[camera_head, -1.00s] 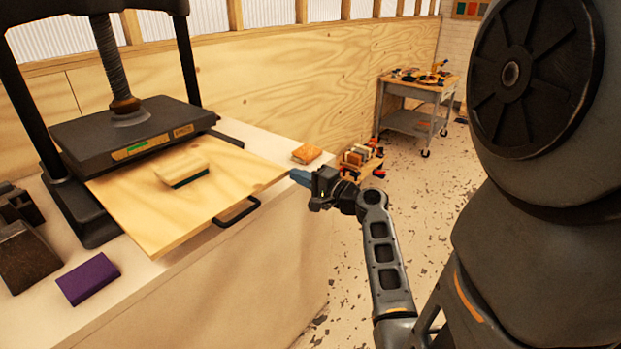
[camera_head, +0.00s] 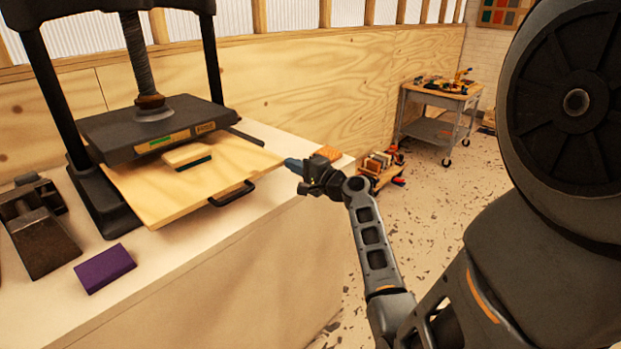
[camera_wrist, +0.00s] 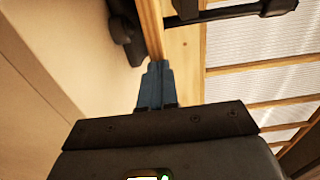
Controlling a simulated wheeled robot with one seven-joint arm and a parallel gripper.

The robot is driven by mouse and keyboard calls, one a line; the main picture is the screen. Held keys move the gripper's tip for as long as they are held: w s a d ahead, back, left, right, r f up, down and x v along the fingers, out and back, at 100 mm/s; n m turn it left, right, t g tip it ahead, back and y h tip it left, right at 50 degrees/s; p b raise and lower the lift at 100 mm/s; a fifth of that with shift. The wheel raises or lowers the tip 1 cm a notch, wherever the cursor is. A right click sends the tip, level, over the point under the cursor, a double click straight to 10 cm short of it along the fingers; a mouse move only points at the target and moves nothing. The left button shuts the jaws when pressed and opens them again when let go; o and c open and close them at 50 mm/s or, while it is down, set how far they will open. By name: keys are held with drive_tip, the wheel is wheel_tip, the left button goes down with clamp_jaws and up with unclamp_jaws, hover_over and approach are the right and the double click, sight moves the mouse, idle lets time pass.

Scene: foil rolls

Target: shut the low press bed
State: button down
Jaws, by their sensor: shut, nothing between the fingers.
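The press bed (camera_head: 170,200) is a pale wooden board, pulled partly out of the black screw press (camera_head: 150,130). Its dark bar handle (camera_head: 232,194) is on the front edge; a dark handle bar also shows at the top of the wrist view (camera_wrist: 235,12). A cream block with a teal side (camera_head: 187,155) lies on the bed, partly under the press plate's front edge. My gripper (camera_head: 288,163) is shut and empty, its blue fingertips at the bed's right front corner. In the wrist view the fingertips (camera_wrist: 156,68) meet the board's edge; firm contact cannot be told.
A tool cart (camera_head: 440,110) stands farther back.

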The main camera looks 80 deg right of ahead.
sight(261, 150)
drive_tip(key=b+x, duration=0.4)
drive_tip(key=x, duration=0.8)
drive_tip(key=shift+w+f, duration=0.1)
drive_tip(key=shift+w, duration=0.25)
drive_tip(key=shift+b+x, duration=0.4)
drive_tip(key=shift+x, duration=0.35)
